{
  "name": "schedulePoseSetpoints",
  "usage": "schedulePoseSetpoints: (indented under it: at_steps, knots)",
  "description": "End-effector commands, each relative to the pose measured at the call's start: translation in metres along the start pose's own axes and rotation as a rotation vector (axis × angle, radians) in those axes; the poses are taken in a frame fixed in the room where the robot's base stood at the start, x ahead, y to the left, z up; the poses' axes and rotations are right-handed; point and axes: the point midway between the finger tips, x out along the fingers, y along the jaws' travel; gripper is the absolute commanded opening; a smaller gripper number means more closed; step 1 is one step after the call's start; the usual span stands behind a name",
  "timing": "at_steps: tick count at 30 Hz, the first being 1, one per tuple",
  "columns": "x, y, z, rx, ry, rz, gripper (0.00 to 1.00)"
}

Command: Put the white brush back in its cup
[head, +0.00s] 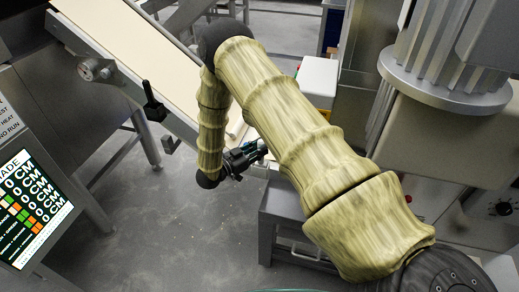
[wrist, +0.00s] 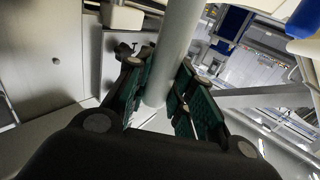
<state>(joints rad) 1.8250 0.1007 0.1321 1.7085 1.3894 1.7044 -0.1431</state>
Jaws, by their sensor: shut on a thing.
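My gripper (wrist: 163,88) shows in the wrist view with its green-padded fingers on either side of a pale grey-white round rod (wrist: 178,45). The fingers are shut on this rod, which looks like the handle of the white brush. The rod runs up and out of the top of the wrist view, so its bristle end is not seen. In the head view my gripper (head: 247,157) is beyond my bent arm, above the floor near the conveyor's lower end. The brush is not clear there. I cannot make out the cup in either view.
A conveyor with a cream belt (head: 135,45) slopes down at the left. A screen panel (head: 32,207) stands at the lower left. A white box (head: 318,78) and a steel cabinet (head: 290,222) are behind and beside my arm. The grey floor (head: 175,235) is open below.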

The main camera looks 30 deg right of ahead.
Motion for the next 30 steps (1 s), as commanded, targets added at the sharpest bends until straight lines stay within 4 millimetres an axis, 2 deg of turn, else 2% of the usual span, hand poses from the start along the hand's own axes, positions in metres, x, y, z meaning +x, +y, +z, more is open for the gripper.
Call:
schedulePoseSetpoints:
  at_steps: [3,16,17,20,30]
  knots:
    - [0.000,0.000,0.009,0.000,0.000,0.000,0.00]
    - [-0.001,-0.001,0.015,0.001,0.000,-0.001,0.00]
    - [-0.001,-0.001,0.014,0.001,0.000,-0.001,0.27]
    - [-0.001,0.000,0.013,0.001,0.000,-0.001,0.45]
    - [0.000,0.000,0.012,0.001,0.000,0.000,0.45]
